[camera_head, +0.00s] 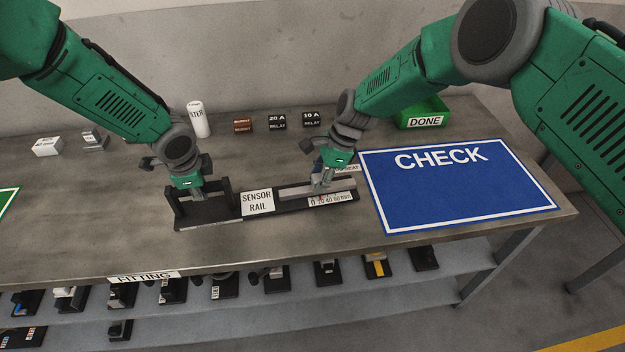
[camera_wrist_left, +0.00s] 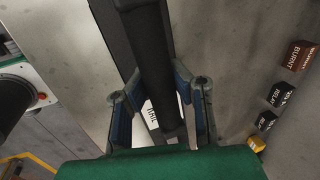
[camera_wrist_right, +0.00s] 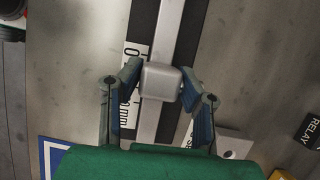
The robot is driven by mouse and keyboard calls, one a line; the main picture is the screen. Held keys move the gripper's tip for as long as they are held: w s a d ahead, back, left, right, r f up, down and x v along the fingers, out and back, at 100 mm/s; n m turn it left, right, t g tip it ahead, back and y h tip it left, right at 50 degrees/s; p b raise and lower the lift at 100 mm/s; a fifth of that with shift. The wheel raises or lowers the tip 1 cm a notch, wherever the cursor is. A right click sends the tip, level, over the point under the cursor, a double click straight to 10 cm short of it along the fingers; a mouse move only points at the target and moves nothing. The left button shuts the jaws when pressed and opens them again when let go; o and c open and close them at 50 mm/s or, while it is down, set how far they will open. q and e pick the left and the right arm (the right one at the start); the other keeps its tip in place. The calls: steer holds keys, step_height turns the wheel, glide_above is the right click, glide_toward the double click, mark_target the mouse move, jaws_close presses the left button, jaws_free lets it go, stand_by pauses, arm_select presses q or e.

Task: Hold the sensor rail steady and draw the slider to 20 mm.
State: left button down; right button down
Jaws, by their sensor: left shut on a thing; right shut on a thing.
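The sensor rail (camera_head: 286,209) is a long black base on the bench with a white SENSOR RAIL label and a black handle bar between posts at its left end. My left gripper (camera_head: 199,190) is shut on that handle bar (camera_wrist_left: 152,45), which runs between its fingers in the left wrist view. My right gripper (camera_head: 321,183) is shut on the slider, a small grey block (camera_wrist_right: 162,82) on the silver track (camera_wrist_right: 166,35). The millimetre scale (camera_head: 331,199) lies along the rail's front edge. Fingers partly cover it in the right wrist view, and I cannot read the slider's position.
A blue CHECK mat (camera_head: 460,190) lies close to the rail's right end. A green DONE bin (camera_head: 423,114), relay boxes (camera_head: 277,122) and a white cylinder (camera_head: 198,119) stand behind. Several parts sit on the shelf below. The bench front left is clear.

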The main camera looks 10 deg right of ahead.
steer(key=c, duration=1.1)
jaws_free()
steer(key=shift+d, duration=0.1)
steer(key=v, duration=1.2)
